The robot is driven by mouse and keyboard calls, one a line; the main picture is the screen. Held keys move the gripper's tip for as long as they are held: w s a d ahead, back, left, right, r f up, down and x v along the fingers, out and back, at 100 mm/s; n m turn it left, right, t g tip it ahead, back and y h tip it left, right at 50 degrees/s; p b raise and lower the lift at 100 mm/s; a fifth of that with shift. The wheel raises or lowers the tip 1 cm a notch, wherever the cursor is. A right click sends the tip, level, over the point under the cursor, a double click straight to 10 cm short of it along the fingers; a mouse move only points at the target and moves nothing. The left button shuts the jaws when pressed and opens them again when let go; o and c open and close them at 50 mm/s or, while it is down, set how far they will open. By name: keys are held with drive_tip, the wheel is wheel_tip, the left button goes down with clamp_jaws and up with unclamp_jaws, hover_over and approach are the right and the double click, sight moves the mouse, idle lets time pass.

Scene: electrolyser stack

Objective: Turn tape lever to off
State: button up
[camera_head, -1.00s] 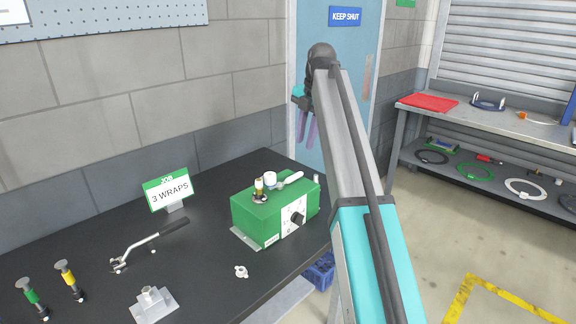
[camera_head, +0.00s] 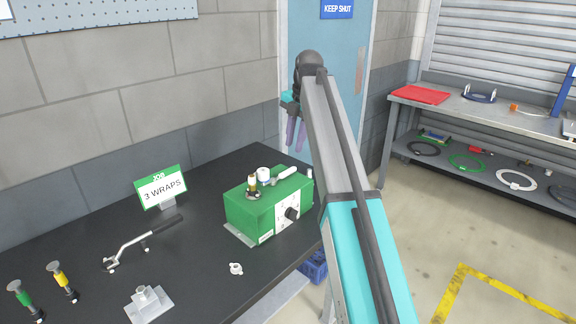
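A green box (camera_head: 250,212) stands on the black bench, with a white front panel and a black knob (camera_head: 292,213) on it. On its top are a brass-coloured fitting (camera_head: 252,186), a white roll-like piece (camera_head: 264,175) and a white-handled lever (camera_head: 286,172). I cannot tell for sure which part is the tape lever, nor read its setting. My gripper (camera_head: 296,134) hangs fingers-down in front of the blue door, apart from the box and beyond it in the picture. Its two purple fingers show a narrow gap with nothing between them.
A "3 WRAPS" sign (camera_head: 162,188), a black-handled metal tool (camera_head: 140,243), a small metal block (camera_head: 149,303), a small white fitting (camera_head: 236,268) and green (camera_head: 25,300) and yellow (camera_head: 62,280) handled pieces are on the bench.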

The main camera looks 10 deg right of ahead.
sight(290, 170)
drive_tip(key=shift+w+a+f+p, duration=0.25)
drive_tip(key=shift+f+p, duration=0.1)
drive_tip(key=shift+f, duration=1.35)
drive_tip(key=shift+w+a+f+p, duration=0.2)
drive_tip(key=shift+f+p, duration=0.2)
drive_tip(key=shift+f, duration=1.25)
drive_tip(key=shift+w+a+f+p, duration=0.15)
drive_tip(key=shift+w+f+p, duration=0.15)
drive_tip(key=shift+f, duration=1.4)
